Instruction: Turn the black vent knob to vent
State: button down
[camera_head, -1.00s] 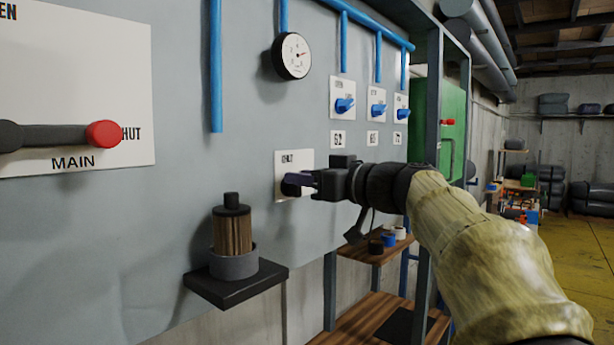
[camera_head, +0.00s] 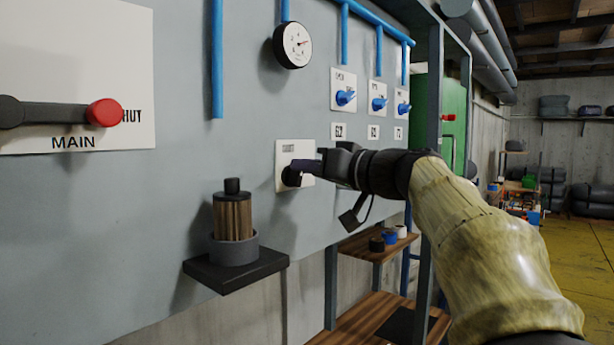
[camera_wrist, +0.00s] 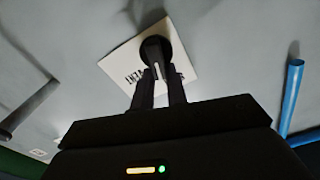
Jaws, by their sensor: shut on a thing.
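The black vent knob (camera_head: 291,177) sits on a white label plate (camera_head: 308,150) on the grey panel, in the middle of the head view. My gripper (camera_head: 305,168) reaches in from the right and its fingers are shut on the knob. In the wrist view the knob (camera_wrist: 154,52) shows between the two dark fingertips (camera_wrist: 157,75), in front of the white plate. The plate's lettering is partly hidden by the fingers and too blurred to read surely.
A small shelf (camera_head: 235,272) with a brown cylinder (camera_head: 234,218) juts out at lower left. A gauge (camera_head: 293,45) and several blue valve knobs (camera_head: 346,97) are above. The red-ended MAIN lever (camera_head: 104,112) is far left. A wooden shelf (camera_head: 362,246) is below my wrist.

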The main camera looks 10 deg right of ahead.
jog(key=m, duration=0.3)
jog(key=f+m+b, duration=0.1)
jog(key=m, duration=0.3)
jog(key=d+m+b, duration=0.1)
jog(key=m, duration=0.2)
jog(key=shift+w+d+f+m, duration=0.1)
jog(key=shift+w+f+m, duration=0.05)
jog(key=shift+w+m, duration=0.2)
jog(key=shift+b, duration=0.3)
jog(key=c, duration=1.4)
grip_release()
jog(key=shift+d, duration=0.1)
jog(key=b+v, duration=0.5)
jog(key=v, duration=1.2)
